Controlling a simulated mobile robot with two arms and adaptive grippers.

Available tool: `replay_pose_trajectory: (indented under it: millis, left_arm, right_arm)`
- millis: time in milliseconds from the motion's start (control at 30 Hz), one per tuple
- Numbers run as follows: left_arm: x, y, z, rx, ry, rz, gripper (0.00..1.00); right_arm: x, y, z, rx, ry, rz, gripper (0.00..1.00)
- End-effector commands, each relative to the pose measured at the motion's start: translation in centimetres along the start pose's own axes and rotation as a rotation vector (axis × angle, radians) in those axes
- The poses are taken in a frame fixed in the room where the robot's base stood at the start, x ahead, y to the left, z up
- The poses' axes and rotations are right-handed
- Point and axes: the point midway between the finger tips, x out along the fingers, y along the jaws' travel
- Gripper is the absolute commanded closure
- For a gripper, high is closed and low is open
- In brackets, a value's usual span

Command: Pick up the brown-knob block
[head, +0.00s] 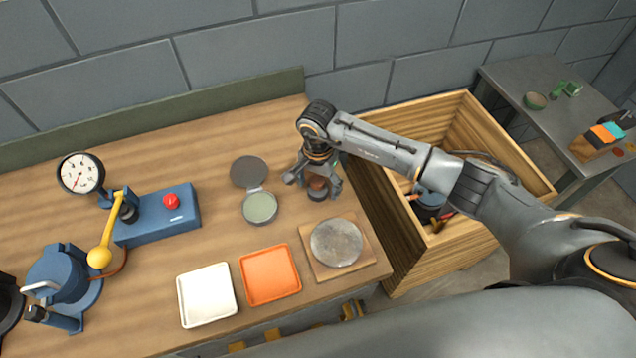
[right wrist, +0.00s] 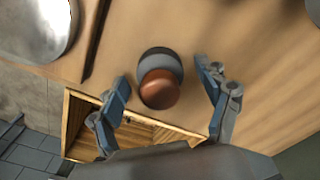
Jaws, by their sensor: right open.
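The brown-knob block (right wrist: 160,90) stands on the wooden bench, a dark grey round base with a brown ball knob on top. In the head view the block (head: 317,187) is partly hidden by my right gripper (head: 318,190), which points down over it. In the right wrist view my right gripper (right wrist: 168,100) is open, with one finger on each side of the block. Gaps show between the block and both fingers there. My left gripper is not in view.
On the bench (head: 150,225) are an open round casing (head: 260,207), a round metal plate on a board (head: 338,243), an orange tray (head: 270,274), a white tray (head: 206,295) and a blue gauge device (head: 160,217). A deep wooden crate (head: 400,250) stands right of the bench.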

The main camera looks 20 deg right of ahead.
Motion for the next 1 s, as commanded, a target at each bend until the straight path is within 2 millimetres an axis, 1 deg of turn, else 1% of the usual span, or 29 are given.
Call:
replay_pose_trajectory:
  millis: [233,267,300,367,400,467,500,567,600,867,1000]
  left_arm:
    - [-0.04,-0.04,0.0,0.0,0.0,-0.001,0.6]
    - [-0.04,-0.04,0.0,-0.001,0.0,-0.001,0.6]
    - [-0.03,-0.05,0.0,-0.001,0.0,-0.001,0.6]
    - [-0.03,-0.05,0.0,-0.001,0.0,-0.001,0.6]
    - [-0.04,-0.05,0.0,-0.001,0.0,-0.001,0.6]
    - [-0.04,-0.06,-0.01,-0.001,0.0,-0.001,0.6]
    - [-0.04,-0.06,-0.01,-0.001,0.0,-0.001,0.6]
    - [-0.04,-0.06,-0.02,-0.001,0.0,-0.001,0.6]
    - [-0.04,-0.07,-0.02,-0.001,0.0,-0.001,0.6]
    - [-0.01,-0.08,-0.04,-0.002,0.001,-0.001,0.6]
    - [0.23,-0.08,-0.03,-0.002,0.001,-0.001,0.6]
  right_arm:
    - [0.33,-0.01,-0.01,0.0,0.0,-0.001,0.23]
    - [0.33,-0.01,-0.01,0.0,0.0,-0.001,0.25]
    - [0.32,-0.01,-0.01,0.0,0.0,-0.001,0.34]
    - [0.31,-0.01,-0.02,0.0,0.0,-0.001,0.46]
    - [0.31,0.0,-0.02,0.0,0.0,-0.001,0.54]
    - [0.3,-0.01,-0.02,0.0,0.0,-0.001,0.66]
    - [0.3,0.0,-0.02,0.0,0.0,-0.001,0.74]
    - [0.3,0.0,-0.02,0.0,0.0,-0.001,0.87]
    - [0.3,0.0,-0.02,0.0,0.0,-0.001,0.94]
    - [0.13,-0.06,-0.05,0.0,0.001,-0.002,0.95]
    - [-0.62,-0.12,-0.12,-0.001,0.002,-0.004,0.95]
